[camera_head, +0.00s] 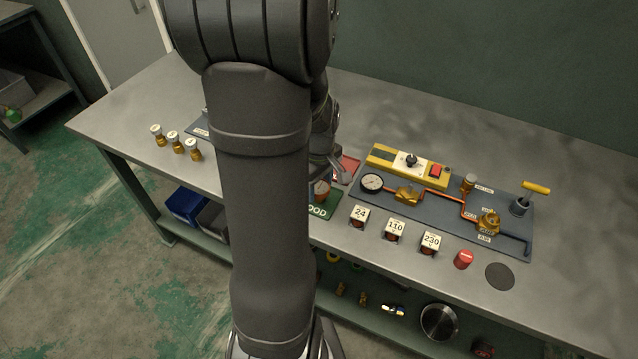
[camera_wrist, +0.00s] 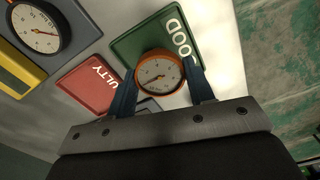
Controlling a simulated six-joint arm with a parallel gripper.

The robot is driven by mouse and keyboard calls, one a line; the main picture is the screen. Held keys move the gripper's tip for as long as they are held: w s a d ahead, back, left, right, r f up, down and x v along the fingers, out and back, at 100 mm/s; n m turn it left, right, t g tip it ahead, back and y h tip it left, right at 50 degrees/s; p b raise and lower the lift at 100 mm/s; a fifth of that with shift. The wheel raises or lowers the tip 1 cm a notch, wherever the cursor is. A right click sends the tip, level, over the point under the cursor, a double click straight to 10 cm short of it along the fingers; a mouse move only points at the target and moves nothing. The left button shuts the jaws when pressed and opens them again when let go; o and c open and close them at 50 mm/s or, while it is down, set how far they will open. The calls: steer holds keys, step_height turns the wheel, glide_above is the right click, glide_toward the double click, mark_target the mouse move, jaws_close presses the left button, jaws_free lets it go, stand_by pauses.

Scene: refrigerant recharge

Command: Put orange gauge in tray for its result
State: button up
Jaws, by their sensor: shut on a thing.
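The orange gauge (camera_wrist: 160,77) has an orange rim and a pale round dial. In the wrist view it sits between the two fingers of my gripper (camera_wrist: 161,86), which is shut on it. The green tray (camera_wrist: 132,47), lettered with "OOD" visible, lies behind the gauge; the gauge overlaps its edge. The red tray (camera_wrist: 84,92), lettered "ULTY", is beside it to the left. In the head view the gauge (camera_head: 322,187) shows over the green tray (camera_head: 328,203), with the red tray (camera_head: 352,166) just behind. I cannot tell whether the gauge touches the green tray.
A blue-grey panel (camera_head: 385,207) with a black-rimmed gauge (camera_head: 372,183), brass fittings and an orange pipe lies right of the trays. A yellow box (camera_head: 385,155) stands behind. Number blocks (camera_head: 394,229) line the front edge.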

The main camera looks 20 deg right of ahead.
steer(key=shift+f, duration=0.2)
steer(key=o, duration=1)
steer(key=shift+c, duration=0.2)
steer(key=shift+r, duration=0.1)
step_height(320, 180, up, 12)
steer(key=shift+r, duration=0.15)
steer(key=shift+f, duration=5)
